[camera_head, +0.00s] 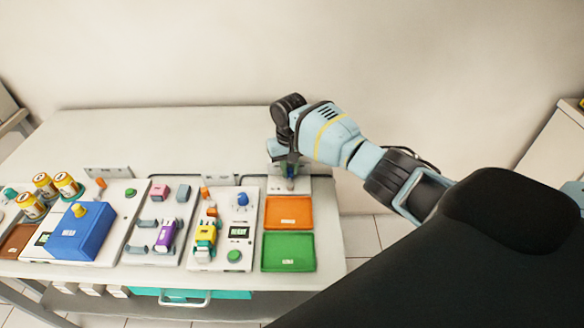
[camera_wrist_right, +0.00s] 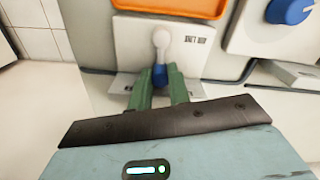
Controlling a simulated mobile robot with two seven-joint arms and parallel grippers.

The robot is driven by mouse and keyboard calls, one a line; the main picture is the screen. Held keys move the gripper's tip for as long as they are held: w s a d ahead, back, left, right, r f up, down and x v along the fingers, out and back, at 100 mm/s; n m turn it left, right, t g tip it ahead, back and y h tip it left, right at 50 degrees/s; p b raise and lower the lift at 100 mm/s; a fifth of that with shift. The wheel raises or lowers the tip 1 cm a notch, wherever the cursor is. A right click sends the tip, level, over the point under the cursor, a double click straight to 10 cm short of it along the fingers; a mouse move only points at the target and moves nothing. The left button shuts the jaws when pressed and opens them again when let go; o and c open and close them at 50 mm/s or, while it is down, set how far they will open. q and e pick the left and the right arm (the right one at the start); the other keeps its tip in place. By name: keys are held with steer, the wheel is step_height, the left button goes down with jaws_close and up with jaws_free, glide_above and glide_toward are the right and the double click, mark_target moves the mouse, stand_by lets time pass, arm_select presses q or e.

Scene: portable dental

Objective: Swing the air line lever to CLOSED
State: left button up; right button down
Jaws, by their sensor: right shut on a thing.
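The air line lever has a pale rounded pivot and a blue grip (camera_wrist_right: 160,76). It stands out from a small white panel (camera_wrist_right: 130,45) in the right wrist view. My right gripper (camera_wrist_right: 161,84) has its two green fingers shut on the blue grip, one on each side. In the head view, the right gripper (camera_head: 290,180) is at the back right of the table, just behind the orange tray, and the arm hides most of the panel. The lettering beside the lever is too small to read surely. My left gripper is not in view.
An orange tray (camera_head: 289,198) and a green tray (camera_head: 312,252) lie just in front of the lever. A white panel with a blue knob (camera_head: 241,199) is to their left. A blue box (camera_head: 64,240) and several yellow-topped cans stand farther left. The back left of the table is bare.

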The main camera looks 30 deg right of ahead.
mark_target(289, 170)
steer(key=shift+a+n, duration=0.15)
steer(key=shift+n, duration=0.15)
steer(key=c, duration=1.3)
jaws_free()
steer(key=shift+r+p, duration=0.55)
steer(key=shift+r, duration=3.35)
